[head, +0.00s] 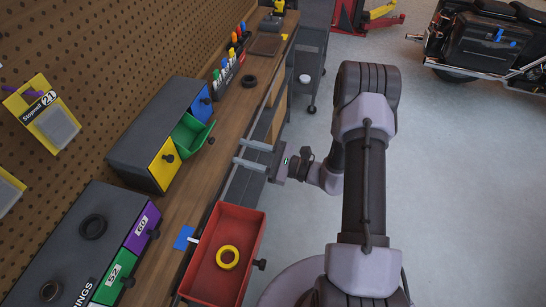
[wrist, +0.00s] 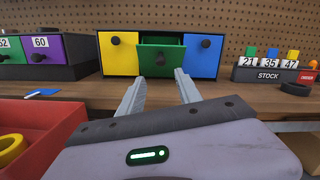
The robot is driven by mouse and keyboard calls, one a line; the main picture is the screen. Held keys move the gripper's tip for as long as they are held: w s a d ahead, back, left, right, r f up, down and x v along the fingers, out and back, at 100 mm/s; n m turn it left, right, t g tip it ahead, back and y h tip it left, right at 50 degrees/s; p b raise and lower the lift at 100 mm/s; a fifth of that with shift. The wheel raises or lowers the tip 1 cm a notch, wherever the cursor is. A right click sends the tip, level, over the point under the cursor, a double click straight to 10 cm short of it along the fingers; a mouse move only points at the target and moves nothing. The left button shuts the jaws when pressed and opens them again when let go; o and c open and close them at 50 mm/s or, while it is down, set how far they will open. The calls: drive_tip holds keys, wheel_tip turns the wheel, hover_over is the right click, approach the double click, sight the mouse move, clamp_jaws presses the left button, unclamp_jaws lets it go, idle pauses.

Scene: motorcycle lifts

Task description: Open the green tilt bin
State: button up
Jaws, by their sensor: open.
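The green tilt bin (head: 190,135) is the middle one of three in a dark cabinet (head: 130,145) on the bench, between a yellow bin (head: 163,168) and a blue bin (head: 201,105). It is tilted out toward me, and its open top shows. In the wrist view the green bin (wrist: 147,54) has a dark gap above its front and a dark round knob (wrist: 160,60). My gripper (head: 238,150) is open and empty, in front of the green bin and apart from its knob. Its fingers (wrist: 159,76) point at the bin in the wrist view.
A red drawer (head: 236,245) with a yellow ring (head: 228,257) sticks out at the bench front, left of my gripper in the wrist view. Another cabinet (head: 85,245) has purple and green fronts. Stock blocks (wrist: 270,72) stand to the right. Open floor (head: 450,190) lies behind my arm.

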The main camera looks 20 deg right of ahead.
drive_tip(key=p+v, duration=0.1)
drive_tip(key=v, duration=0.7)
drive_tip(key=shift+s+d, duration=0.25)
drive_tip(key=shift+d, duration=0.05)
